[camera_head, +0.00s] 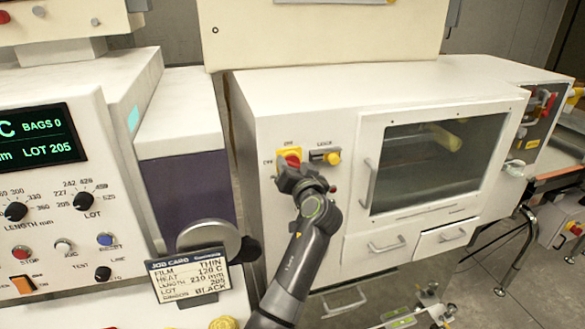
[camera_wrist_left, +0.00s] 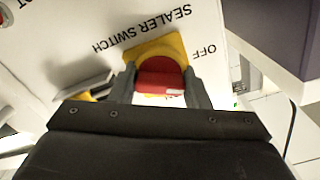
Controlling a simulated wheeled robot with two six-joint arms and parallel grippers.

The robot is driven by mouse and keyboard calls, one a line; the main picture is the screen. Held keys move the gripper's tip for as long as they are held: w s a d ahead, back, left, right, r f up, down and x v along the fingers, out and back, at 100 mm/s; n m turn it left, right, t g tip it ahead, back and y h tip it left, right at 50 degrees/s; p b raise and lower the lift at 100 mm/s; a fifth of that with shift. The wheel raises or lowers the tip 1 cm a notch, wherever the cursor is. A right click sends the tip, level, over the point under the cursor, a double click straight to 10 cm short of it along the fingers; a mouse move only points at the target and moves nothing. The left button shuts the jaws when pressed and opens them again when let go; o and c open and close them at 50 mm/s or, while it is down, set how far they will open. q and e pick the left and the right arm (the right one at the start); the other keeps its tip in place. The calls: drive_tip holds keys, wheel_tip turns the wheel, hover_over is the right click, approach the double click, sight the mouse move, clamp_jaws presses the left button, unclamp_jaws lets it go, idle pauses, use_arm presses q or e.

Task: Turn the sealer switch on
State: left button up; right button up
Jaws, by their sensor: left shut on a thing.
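The sealer switch is a red knob (camera_head: 292,157) on a yellow plate, on the white front panel of the sealer cabinet. In the left wrist view the red knob (camera_wrist_left: 160,76) sits on the yellow plate (camera_wrist_left: 150,48), with "SEALER SWITCH" and "OFF" printed upside down near it. My left gripper (camera_head: 291,170) is at the switch; in the left wrist view its fingers (camera_wrist_left: 159,82) are on both sides of the red knob, shut on it. The gripper hides part of the knob, and I cannot tell which way it is turned. My right gripper is not in view.
A yellow lock knob (camera_head: 333,158) is just right of the switch. A windowed door with a handle (camera_head: 370,183) is further right. A job card (camera_head: 190,276) and a control panel with a green display (camera_head: 35,139) stand at the left.

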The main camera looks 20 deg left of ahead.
use_arm(q)
drive_tip(key=m, duration=0.3)
drive_tip(key=m+p, duration=0.1)
drive_tip(key=m, duration=0.1)
drive_tip(key=shift+r+m, duration=0.1)
drive_tip(key=shift+m, duration=0.3)
drive_tip(key=m+p, duration=0.1)
drive_tip(key=m, duration=0.2)
drive_tip(key=shift+m+p, duration=0.95)
drive_tip(key=shift+m, duration=1.05)
drive_tip(key=o, duration=1)
